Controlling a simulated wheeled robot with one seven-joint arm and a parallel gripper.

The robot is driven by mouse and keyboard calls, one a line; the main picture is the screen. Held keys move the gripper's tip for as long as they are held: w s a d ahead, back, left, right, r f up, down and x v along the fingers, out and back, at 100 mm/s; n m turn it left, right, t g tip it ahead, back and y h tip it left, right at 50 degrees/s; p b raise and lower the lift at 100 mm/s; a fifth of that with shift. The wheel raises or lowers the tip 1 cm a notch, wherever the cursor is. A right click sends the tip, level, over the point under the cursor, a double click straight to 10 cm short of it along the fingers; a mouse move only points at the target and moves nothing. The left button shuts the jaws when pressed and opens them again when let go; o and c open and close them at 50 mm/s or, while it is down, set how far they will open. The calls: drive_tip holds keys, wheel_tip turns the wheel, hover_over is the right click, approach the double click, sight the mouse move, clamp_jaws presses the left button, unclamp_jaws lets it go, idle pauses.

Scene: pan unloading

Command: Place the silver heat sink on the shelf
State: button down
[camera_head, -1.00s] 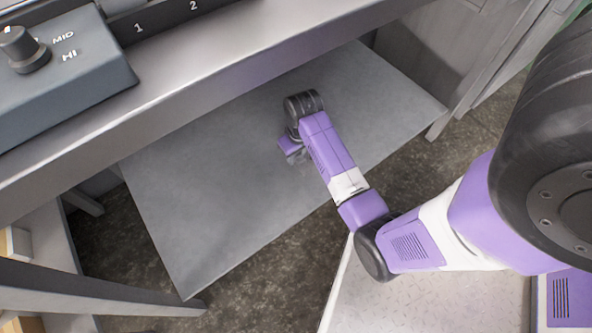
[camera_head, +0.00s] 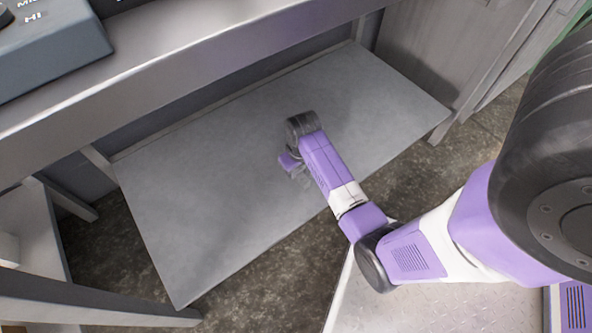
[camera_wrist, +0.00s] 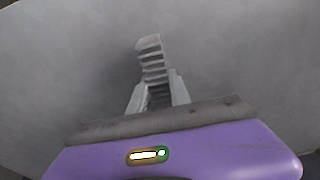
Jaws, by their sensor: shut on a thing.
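The silver heat sink (camera_wrist: 151,58) is a ribbed grey piece in the wrist view, between the two fingers of my gripper (camera_wrist: 158,92). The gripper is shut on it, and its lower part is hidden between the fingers. The shelf (camera_head: 210,210) is a wide flat grey panel under the counter in the head view. My gripper (camera_head: 292,166) is over the right-centre part of the shelf, mostly hidden by my wrist and forearm. I cannot tell whether the heat sink touches the shelf surface.
A counter edge (camera_head: 180,62) runs above the back of the shelf, with a dark appliance (camera_head: 45,50) on it. A grey panel (camera_head: 440,50) stands at the right. A grey leg or rail (camera_head: 90,300) is at the lower left. The left part of the shelf is bare.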

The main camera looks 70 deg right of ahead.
sight(300, 174)
drive_tip(key=c, duration=1.2)
unclamp_jaws()
wheel_tip(300, 174, up, 12)
drive_tip(key=s+p, duration=0.1)
drive_tip(key=p, duration=0.5)
drive_tip(key=s+a, duration=0.1)
drive_tip(key=s+a+f+n+t+h, duration=0.1)
drive_tip(key=s+a+t+h, duration=0.1)
drive_tip(key=a, duration=0.1)
drive_tip(key=shift+s+f+n, duration=0.2)
drive_tip(key=shift+f+n, duration=0.2)
drive_tip(key=s+a+r+n+t+y, duration=0.1)
drive_tip(key=s+a+r+t, duration=0.2)
drive_tip(key=a+r, duration=0.4)
drive_tip(key=s+a+r+n+t+y, duration=0.1)
drive_tip(key=s+a+r+t, duration=0.3)
drive_tip(key=a+r, duration=0.4)
drive_tip(key=s+a+r+n+t, duration=0.2)
drive_tip(key=s+a+r+t, duration=0.1)
drive_tip(key=a+r, duration=0.5)
wheel_tip(300, 174, up, 3)
drive_tip(key=shift+s+n+t+y, duration=0.15)
drive_tip(key=shift+n+t+y, duration=0.2)
drive_tip(key=shift+t, duration=0.55)
